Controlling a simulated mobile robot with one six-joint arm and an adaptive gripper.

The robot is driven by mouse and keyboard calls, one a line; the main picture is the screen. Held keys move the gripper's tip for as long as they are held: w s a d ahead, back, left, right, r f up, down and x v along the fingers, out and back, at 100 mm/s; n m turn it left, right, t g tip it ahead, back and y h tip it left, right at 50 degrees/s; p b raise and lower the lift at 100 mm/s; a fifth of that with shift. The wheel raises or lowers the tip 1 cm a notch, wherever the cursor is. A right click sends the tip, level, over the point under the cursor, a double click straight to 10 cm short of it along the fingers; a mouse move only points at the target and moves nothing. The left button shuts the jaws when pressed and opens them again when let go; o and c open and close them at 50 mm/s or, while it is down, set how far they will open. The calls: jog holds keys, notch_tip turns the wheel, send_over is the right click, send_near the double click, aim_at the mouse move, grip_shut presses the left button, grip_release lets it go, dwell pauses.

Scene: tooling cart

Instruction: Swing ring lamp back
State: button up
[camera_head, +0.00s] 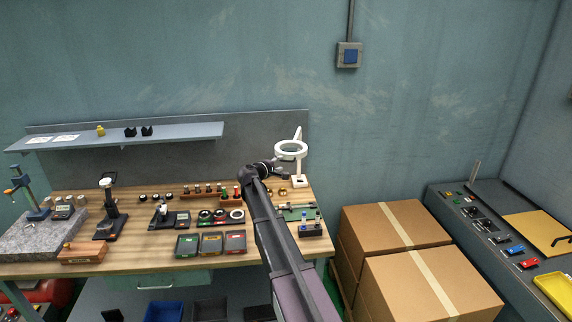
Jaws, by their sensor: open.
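The ring lamp (291,149) is a white ring on a white upright post with a pale square base, at the back right of the wooden bench. Its ring hangs over the bench, in front of and left of the post. My arm reaches up from the bottom of the view. My gripper (283,173) is small and dark at the arm's far end, just below the ring. It is open. Whether it touches the lamp cannot be told at this size.
The wooden bench (145,225) holds gauges, several small trays and a rack of bottles (310,228) right of my arm. A grey shelf (190,133) runs along the back panel. Cardboard boxes (395,225) stand right of the bench. The air above the boxes is free.

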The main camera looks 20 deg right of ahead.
jog(key=shift+b+x, duration=0.45)
jog(key=shift+x, duration=2.2)
grip_shut()
